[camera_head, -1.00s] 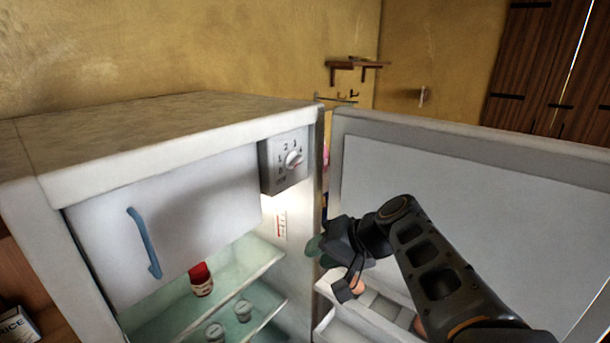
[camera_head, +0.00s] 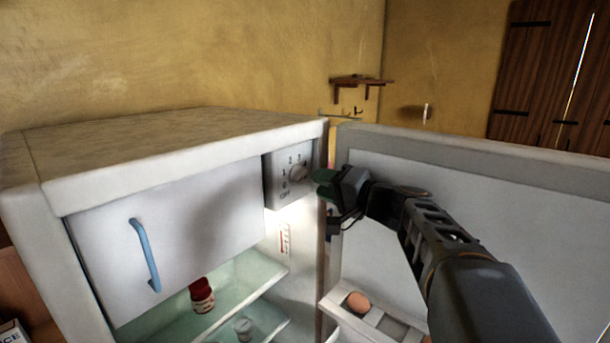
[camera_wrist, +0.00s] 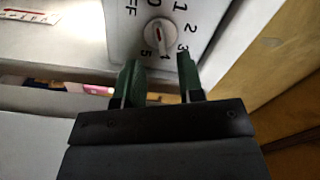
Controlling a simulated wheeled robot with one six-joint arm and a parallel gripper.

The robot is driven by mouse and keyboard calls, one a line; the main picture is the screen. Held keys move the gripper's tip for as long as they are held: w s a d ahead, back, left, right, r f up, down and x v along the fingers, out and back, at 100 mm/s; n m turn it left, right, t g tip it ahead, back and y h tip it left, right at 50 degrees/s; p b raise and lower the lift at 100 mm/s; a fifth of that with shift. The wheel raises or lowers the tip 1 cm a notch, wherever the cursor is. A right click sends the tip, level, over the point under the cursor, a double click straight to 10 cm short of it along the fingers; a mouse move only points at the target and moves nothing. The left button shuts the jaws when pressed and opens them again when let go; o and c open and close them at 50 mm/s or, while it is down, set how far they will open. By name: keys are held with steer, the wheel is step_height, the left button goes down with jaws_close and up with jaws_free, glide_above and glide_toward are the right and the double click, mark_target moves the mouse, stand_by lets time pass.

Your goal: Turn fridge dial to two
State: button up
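The fridge dial (camera_head: 298,173) is a round white knob on a pale panel at the upper right inside the open fridge, with OFF and numbers around it. In the wrist view the dial (camera_wrist: 160,36) shows a raised ridge with a red mark. The ridge lines up roughly with the 4, though which end points is hard to tell. My gripper (camera_head: 324,183) is just right of the dial in the head view. In the wrist view my gripper (camera_wrist: 158,72) has its two green fingers apart, with nothing between them. The fingertips stop just short of the knob.
The fridge door (camera_head: 460,185) stands open on the right, behind my arm. A freezer flap (camera_head: 180,225) with a blue handle (camera_head: 145,255) is left of the dial. A red-lidded jar (camera_head: 202,296) stands on a glass shelf below. An egg (camera_head: 358,301) sits in the door rack.

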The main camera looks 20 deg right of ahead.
mark_target(302, 178)
steer(key=shift+p+x, duration=0.5)
steer(key=shift+x, duration=2.15)
steer(key=shift+c, duration=0.3)
jaws_close()
